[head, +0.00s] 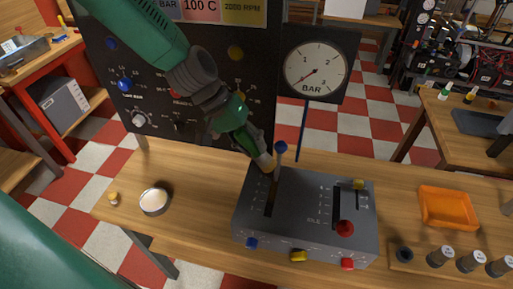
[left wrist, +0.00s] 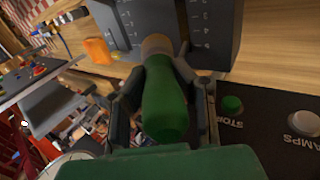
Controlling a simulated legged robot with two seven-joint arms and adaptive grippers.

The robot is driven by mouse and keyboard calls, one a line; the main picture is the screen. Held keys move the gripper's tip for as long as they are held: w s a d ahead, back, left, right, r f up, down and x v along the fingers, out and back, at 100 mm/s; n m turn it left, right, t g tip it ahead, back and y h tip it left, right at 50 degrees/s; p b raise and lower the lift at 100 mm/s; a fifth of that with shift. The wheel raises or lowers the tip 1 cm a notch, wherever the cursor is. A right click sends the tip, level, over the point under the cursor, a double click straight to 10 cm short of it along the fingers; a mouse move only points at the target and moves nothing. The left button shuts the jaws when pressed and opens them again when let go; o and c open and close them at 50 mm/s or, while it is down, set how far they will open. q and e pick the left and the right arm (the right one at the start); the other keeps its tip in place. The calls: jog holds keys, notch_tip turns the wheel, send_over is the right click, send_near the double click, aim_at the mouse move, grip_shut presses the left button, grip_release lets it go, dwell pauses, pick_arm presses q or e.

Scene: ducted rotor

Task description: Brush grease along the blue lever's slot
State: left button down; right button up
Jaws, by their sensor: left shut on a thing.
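My left gripper (head: 243,138) comes down from the upper left, shut on a green-handled brush (left wrist: 165,105). The brush's pale end (head: 265,162) is at the far edge of the grey lever box (head: 307,215), close to the blue lever's slot. Whether the bristles touch the box I cannot tell. In the left wrist view, the ferrule (left wrist: 157,44) lies beside the box's numbered scale, and the bristles are hidden. A round tin (head: 155,201) with pale contents stands left of the box. My right gripper is not in view.
A dark panel (head: 110,70) with knobs and a BAR gauge (head: 313,70) stand behind the box. An orange tray (head: 447,207) and several capped cylinders (head: 440,256) are at right. The table left of the box is mostly clear.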

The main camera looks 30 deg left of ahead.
pick_arm(q)
notch_tip(320, 180, up, 3)
jog(key=s+d+p, duration=0.1)
jog(key=s+p, duration=0.1)
jog(key=s, duration=0.1)
jog(key=shift+y, duration=0.3)
jog(key=shift+s+f+b, duration=0.15)
jog(key=shift+f+b, duration=2.15)
jog(key=shift+f, duration=0.1)
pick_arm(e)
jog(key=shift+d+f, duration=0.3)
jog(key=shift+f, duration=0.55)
